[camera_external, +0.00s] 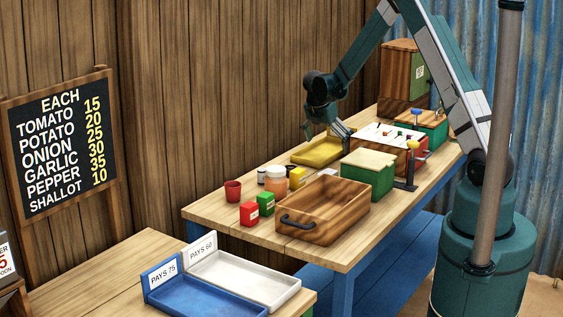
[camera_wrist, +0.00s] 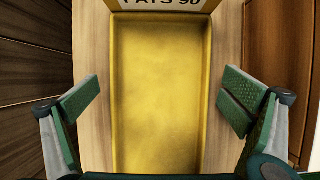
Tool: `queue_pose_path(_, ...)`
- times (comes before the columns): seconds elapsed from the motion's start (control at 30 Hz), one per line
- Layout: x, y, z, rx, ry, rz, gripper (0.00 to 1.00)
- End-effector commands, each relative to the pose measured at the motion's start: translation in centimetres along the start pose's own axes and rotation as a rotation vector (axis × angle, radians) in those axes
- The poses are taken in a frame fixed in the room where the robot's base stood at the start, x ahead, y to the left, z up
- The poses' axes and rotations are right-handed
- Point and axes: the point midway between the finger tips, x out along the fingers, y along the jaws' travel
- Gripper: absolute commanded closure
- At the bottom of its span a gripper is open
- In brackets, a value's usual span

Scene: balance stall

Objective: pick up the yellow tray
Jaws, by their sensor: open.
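I cannot tell whether the fingers touch the tray.
A green box with a wooden lid (camera_external: 369,174) and an open wooden crate (camera_external: 322,209) stand nearer the front. A red box with a white top (camera_external: 408,156) stands right of the tray. A plank wall runs behind. White (camera_external: 290,297) and blue trays (camera_external: 165,292) lie on another table.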

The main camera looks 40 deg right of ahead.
Motion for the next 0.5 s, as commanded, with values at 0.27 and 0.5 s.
queue_pose_path(0.27, -0.02, 0.0, 0.0, 0.0, 0.0, 0.0, 0.0)
queue_pose_path(0.5, -0.03, 0.0, 0.0, 0.0, 0.0, 0.0, 0.29)
